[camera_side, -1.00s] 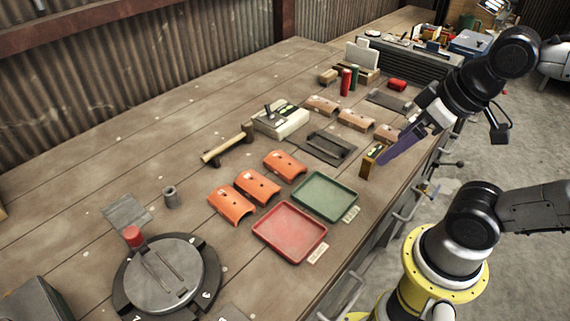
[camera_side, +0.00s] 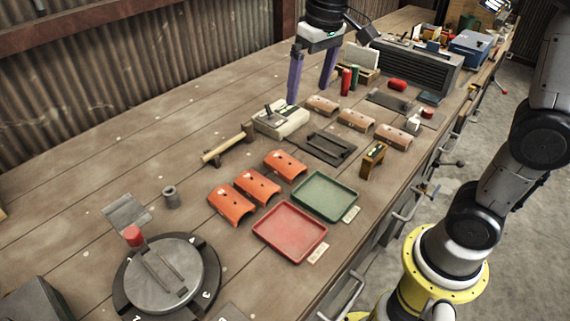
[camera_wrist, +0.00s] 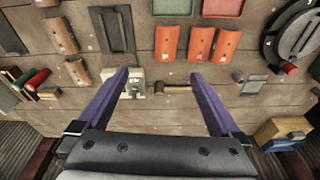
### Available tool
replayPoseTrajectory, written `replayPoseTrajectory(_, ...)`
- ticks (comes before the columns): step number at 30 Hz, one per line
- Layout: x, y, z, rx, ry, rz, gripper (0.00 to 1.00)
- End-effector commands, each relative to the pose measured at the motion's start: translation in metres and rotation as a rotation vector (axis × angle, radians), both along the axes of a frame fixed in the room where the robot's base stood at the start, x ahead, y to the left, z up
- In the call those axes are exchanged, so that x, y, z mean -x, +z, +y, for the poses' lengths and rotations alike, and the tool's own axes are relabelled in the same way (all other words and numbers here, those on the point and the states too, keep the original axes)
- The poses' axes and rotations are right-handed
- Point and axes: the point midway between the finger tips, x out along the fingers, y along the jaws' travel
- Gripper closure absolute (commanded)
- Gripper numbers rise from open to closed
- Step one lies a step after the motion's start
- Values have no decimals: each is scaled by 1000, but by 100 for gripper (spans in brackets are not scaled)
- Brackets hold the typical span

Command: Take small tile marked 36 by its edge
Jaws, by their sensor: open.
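Three small brownish curved tiles lie in a row on the bench: the far one (camera_side: 322,105), the middle one (camera_side: 356,119) and the near one (camera_side: 392,137). Two show clearly in the wrist view, upper (camera_wrist: 59,36) and lower (camera_wrist: 78,72), with a third cut at the top edge. They bear small pale marks, but I cannot read any number. My gripper (camera_side: 309,92) is open and empty, its purple fingers pointing down above the bench behind the far small tile. In the wrist view the fingertips (camera_wrist: 160,75) are wide apart, right of the small tiles.
Three larger orange tiles (camera_side: 258,187) lie nearer, beside a red tray (camera_side: 290,232) and a green tray (camera_side: 324,196). A lever box (camera_side: 283,118), a hammer (camera_side: 226,147), a dark plate (camera_side: 324,146) and red and green cylinders (camera_side: 346,82) stand around. A round turntable (camera_side: 165,265) is front left.

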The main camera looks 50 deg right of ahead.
Motion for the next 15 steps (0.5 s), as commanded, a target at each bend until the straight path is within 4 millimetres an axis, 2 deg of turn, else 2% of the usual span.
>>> replayPoseTrajectory(1,-17,-13,3,1,2,37,0)
replayPoseTrajectory(3,-34,-28,5,3,5,76,0)
replayPoseTrajectory(6,-49,-47,8,5,11,117,0)
replayPoseTrajectory(15,-52,-87,11,9,18,174,0)
